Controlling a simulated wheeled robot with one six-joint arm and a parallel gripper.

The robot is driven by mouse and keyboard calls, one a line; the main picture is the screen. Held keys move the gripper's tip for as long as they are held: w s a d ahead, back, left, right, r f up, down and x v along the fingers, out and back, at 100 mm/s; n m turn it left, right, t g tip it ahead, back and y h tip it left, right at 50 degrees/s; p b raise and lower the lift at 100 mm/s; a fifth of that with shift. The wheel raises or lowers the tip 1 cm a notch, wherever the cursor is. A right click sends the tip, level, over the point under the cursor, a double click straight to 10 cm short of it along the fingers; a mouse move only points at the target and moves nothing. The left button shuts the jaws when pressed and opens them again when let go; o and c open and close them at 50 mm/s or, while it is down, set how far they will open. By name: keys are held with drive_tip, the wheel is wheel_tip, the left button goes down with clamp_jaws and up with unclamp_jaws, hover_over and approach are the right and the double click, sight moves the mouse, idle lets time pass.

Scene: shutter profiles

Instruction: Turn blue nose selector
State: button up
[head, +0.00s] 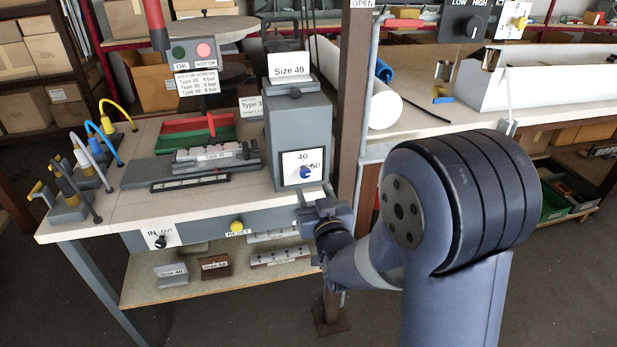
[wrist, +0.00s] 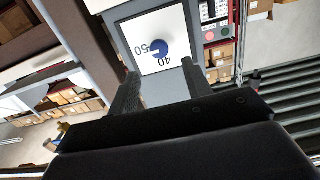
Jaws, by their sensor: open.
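The blue nose selector (head: 305,173) is a round knob on a white plate marked 40 and 50, on the front of the grey Size 40 box (head: 284,128). In the wrist view the blue knob (wrist: 165,48) lies beyond the fingertips, roughly between them. Which number it points at is too small to tell surely. My gripper (head: 318,197) is in front of the box, below and a little right of the knob. In the wrist view my gripper (wrist: 161,68) is open and empty, with its two fingers apart and not visibly touching the knob.
A brown post (head: 353,100) stands close to the right of the box. Below the box, the table front carries a yellow reset button (head: 237,226) and a black IN/OUT knob (head: 160,241). A grey fixture (head: 215,158) and a green tray (head: 180,144) lie to the left.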

sight(306, 174)
drive_tip(key=x, duration=0.6)
drive_tip(key=shift+w, duration=0.25)
drive_tip(key=shift+c, duration=0.2)
drive_tip(key=shift+f, duration=0.1)
drive_tip(key=c, duration=0.9)
